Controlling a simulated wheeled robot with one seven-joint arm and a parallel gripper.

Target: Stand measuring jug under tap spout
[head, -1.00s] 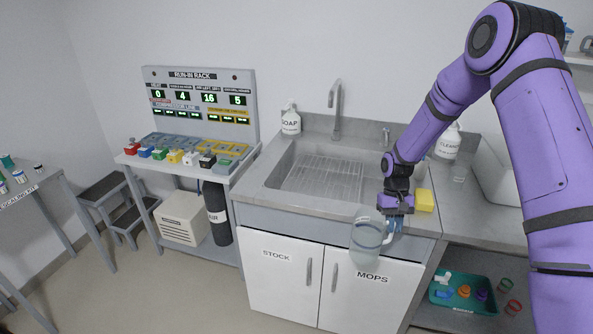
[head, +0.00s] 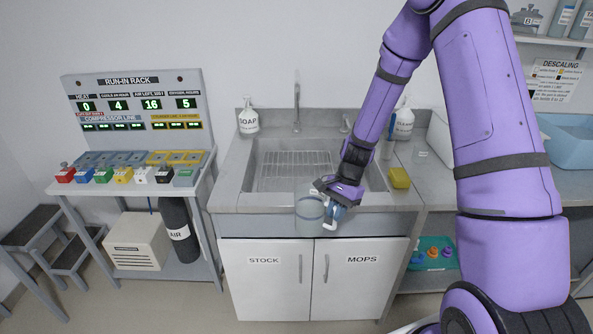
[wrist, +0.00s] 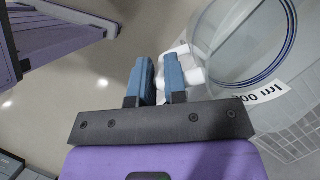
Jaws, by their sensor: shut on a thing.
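The measuring jug (head: 309,214) is clear with a blue band near its rim and a white handle. It hangs in front of the sink's front edge, above the cupboard doors. My gripper (head: 338,212) is shut on the jug's handle, at the jug's right. In the wrist view the blue fingers of my gripper (wrist: 160,80) are on the white handle, and the jug (wrist: 240,40) shows its open mouth and a printed label. The jug is apart from the tap.
A soap bottle (head: 248,119) stands back left of the sink. A yellow sponge (head: 399,178) lies on the right rim, and a cleaner bottle (head: 403,122) stands behind it. The run-in rack (head: 140,108) is at left. The basin looks empty.

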